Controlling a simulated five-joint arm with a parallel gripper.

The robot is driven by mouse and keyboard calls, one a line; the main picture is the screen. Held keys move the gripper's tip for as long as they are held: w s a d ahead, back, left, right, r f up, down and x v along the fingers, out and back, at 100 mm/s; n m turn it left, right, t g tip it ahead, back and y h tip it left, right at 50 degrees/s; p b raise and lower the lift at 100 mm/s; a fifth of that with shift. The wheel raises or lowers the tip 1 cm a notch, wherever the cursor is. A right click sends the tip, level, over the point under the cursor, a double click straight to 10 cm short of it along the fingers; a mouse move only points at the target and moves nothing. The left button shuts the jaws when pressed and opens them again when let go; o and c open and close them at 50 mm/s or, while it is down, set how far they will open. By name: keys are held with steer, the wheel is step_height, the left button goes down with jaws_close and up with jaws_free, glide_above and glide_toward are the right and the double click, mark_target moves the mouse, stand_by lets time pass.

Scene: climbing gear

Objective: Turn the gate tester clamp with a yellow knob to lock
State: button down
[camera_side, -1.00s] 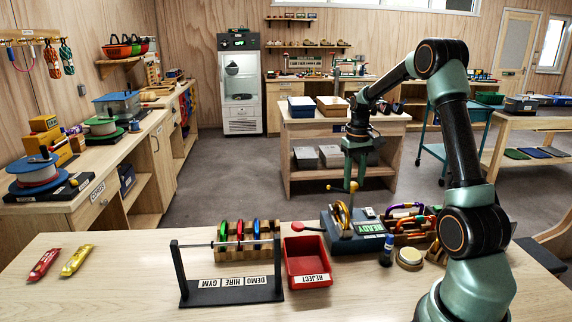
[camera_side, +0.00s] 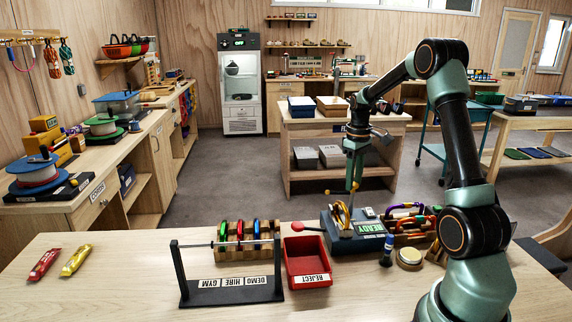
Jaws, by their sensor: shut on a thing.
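The gate tester (camera_side: 368,228) is a blue-grey box with a green READY display near the back of the bench. An upright yellow ring-shaped part (camera_side: 342,214) stands at its left end, with a small yellow knob (camera_side: 328,191) beside it. My gripper (camera_side: 351,188) points down over the tester's left part, its tip by the yellow parts. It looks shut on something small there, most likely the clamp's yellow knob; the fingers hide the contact. A red paddle-like part (camera_side: 307,228) sticks out left of the tester. I cannot tell the clamp's exact angle.
A red REJECT tray (camera_side: 306,283) stands left in front of the tester. A black labelled rack (camera_side: 228,290) and a wooden holder with coloured carabiners (camera_side: 240,254) are further left. A blue marker (camera_side: 387,250), a round tin (camera_side: 409,257) and more carabiners (camera_side: 412,226) crowd the right.

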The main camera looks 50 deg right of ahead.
steer(key=n, duration=0.5)
steer(key=shift+r+n, duration=0.1)
steer(key=shift+n, duration=0.2)
steer(key=n, duration=0.4)
steer(key=shift+n, duration=0.4)
steer(key=c, duration=0.5)
jaws_free()
step_height(320, 180, up, 12)
steer(key=shift+a+r, duration=0.1)
